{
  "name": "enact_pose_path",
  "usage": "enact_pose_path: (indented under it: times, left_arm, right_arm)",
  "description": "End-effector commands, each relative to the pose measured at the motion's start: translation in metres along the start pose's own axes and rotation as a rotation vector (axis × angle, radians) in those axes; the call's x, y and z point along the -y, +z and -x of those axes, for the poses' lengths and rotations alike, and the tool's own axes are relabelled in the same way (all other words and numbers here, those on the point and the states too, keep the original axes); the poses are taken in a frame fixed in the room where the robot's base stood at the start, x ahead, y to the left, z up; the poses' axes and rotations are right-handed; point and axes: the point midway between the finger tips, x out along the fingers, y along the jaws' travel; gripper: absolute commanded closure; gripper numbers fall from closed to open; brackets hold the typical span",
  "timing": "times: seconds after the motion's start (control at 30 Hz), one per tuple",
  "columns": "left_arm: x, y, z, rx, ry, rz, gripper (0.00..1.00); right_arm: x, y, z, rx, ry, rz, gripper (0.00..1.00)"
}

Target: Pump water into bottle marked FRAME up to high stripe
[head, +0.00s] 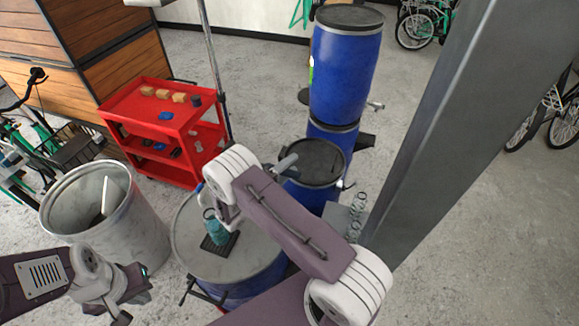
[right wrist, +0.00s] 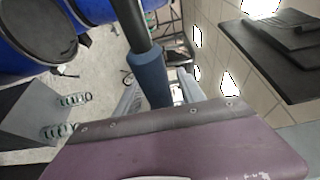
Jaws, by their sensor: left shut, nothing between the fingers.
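A teal bottle (head: 214,232) stands upright on a small black mat on the grey lid of the front blue barrel (head: 183,232). Its marking and water level cannot be made out, and my right arm partly covers it. A pump handle with a blue-grey sleeve (right wrist: 150,78) on a dark rod shows in the right wrist view. My right gripper (right wrist: 158,88) has a finger on each side of this sleeve and appears closed on it. In the head view the handle (head: 287,163) sticks out beside my right forearm. My left gripper (head: 138,284) is shut and empty, left of the front barrel.
A grey bin (head: 66,215) stands left of the front barrel. A red cart (head: 160,172) with small items is behind. More blue barrels (head: 345,65) stand behind the front one, with a spring-topped grey block (head: 340,218) nearby.

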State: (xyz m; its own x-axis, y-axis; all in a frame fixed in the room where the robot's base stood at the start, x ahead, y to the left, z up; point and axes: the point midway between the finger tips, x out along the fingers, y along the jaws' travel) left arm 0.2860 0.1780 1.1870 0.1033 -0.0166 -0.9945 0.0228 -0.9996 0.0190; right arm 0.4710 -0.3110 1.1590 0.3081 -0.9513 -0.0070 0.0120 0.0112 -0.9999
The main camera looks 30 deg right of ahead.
Motion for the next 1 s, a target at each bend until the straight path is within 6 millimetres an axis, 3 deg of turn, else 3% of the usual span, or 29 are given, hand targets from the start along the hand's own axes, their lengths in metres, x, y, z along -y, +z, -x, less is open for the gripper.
enact_pose_path:
  times: [0.23, 0.6, 1.0]
  left_arm:
    - [0.000, 0.001, -0.006, 0.000, 0.000, 0.000, 1.00]
    - [0.001, 0.003, -0.032, 0.000, 0.000, 0.000, 1.00]
    - [0.001, 0.003, -0.032, 0.000, 0.000, 0.000, 1.00]
  right_arm:
    - [-0.002, 0.001, 0.010, 0.003, 0.000, -0.001, 0.53]
    - [-0.003, 0.001, 0.082, 0.003, 0.000, -0.001, 0.53]
    - [0.000, 0.000, 0.090, 0.000, 0.000, 0.000, 0.53]
